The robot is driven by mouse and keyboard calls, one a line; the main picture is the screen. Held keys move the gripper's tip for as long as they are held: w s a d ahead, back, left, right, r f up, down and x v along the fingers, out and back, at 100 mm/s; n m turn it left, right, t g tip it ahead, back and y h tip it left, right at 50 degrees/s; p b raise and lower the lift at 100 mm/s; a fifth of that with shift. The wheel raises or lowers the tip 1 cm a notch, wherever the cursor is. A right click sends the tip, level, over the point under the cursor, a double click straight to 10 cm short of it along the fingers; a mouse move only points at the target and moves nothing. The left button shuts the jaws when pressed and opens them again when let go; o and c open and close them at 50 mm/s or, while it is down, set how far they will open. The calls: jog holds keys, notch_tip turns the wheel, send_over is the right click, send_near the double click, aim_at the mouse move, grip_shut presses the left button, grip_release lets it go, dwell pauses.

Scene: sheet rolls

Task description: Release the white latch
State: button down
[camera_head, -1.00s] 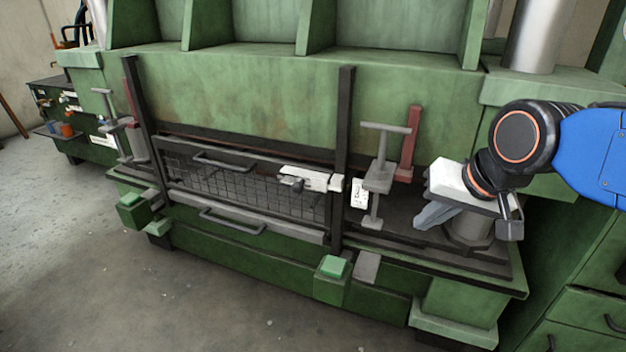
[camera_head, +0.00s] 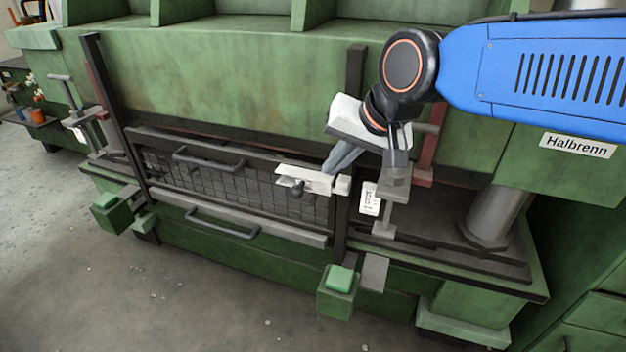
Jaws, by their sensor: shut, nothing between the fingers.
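The white latch (camera_head: 312,181) is a pale bar with a dark round knob (camera_head: 297,188). It sits at the upper right end of the dark mesh guard (camera_head: 235,185), beside the right black upright. My gripper (camera_head: 330,168) is shut and empty. Its grey fingers point down and left, and their tips appear just above the right part of the latch. I cannot tell whether they touch it. The white gripper body (camera_head: 350,120) covers part of the right upright.
The guard has two dark handles, an upper one (camera_head: 210,160) and a lower one (camera_head: 222,224). A grey T-shaped post (camera_head: 386,205) and a white tag (camera_head: 369,198) stand right of the latch. A green box (camera_head: 338,292) juts out below. The floor in front is open.

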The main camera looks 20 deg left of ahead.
aim_at(296, 186)
jog(key=shift+f, duration=0.1)
jog(key=x, duration=0.9)
jog(key=shift+w+a+f, duration=0.1)
jog(key=shift+a+f, duration=0.05)
jog(key=shift+f, duration=0.25)
jog(key=a, duration=0.4)
jog(key=shift+w+a, duration=0.2)
jog(key=shift+a, duration=0.05)
jog(key=shift+r, duration=0.1)
